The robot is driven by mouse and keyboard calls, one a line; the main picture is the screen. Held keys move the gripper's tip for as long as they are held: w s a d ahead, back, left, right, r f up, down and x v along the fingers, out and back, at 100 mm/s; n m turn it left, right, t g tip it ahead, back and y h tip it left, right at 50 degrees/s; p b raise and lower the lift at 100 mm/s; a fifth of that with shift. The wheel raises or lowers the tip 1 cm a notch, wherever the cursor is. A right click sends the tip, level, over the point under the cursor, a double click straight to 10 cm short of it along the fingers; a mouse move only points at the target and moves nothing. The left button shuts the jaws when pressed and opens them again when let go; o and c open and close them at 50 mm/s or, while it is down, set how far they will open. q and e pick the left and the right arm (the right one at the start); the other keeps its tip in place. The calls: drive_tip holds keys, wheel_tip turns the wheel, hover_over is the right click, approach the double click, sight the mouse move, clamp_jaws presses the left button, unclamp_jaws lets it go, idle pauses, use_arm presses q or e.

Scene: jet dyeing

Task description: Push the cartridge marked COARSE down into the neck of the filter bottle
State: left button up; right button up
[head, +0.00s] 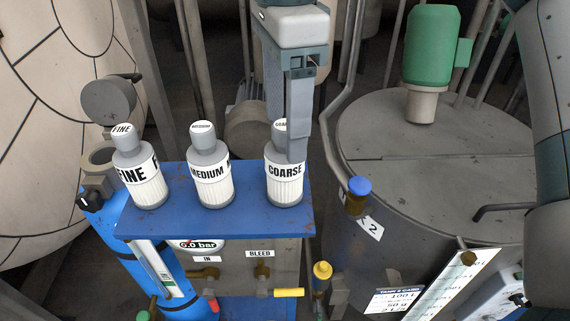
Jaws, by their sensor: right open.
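The cartridge marked COARSE (285,182) is a white ribbed cylinder with a grey shoulder and a white cap. It stands upright at the right end of a blue shelf (258,222). My right gripper (291,140) points down over it, open. One grey finger hangs in front of the cartridge's upper right side; the other is mostly hidden, and I cannot tell whether either touches. A blue cylinder (150,262), possibly the filter bottle, stands at the lower left, partly hidden by the shelf; I cannot make out its neck. My left gripper is not in view.
Cartridges marked MEDIUM (212,180) and FINE (142,182) stand left of COARSE on the shelf. A large grey tank (430,200) with a green motor (432,45) stands at right.

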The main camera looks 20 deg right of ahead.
sight(285, 163)
drive_tip(key=shift+f, duration=0.1)
drive_tip(key=shift+f+p, duration=0.5)
drive_tip(key=shift+p, duration=0.15)
wheel_tip(285, 163, down, 3)
drive_tip(key=shift+w+d+f+p, duration=0.1)
drive_tip(key=shift+d+p, duration=0.05)
drive_tip(key=shift+p, duration=0.55)
drive_tip(key=shift+f, duration=0.4)
drive_tip(key=c, duration=1.2)
drive_tip(key=shift+r, duration=0.1)
